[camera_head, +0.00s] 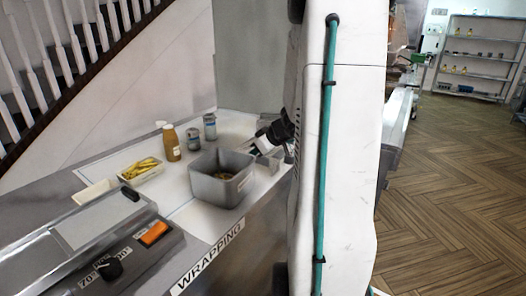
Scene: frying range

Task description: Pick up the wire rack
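I cannot make out a wire rack to pick up in this view. My white arm link with a green cable stands upright across the middle and hides part of the counter. My gripper (262,146) shows partly beside it, dark and pale, low over the counter near the back right corner of a grey metal bin. Its fingertips are too small and too covered to tell whether they are open, or whether they touch anything.
The counter marked WRAPPING holds the grey bin (221,181), a tray of yellow food (143,171), a brown bottle (170,143), two small cans (193,139) and a control unit (117,262). Metal shelves (482,55) stand far right. The wooden floor (450,190) is clear.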

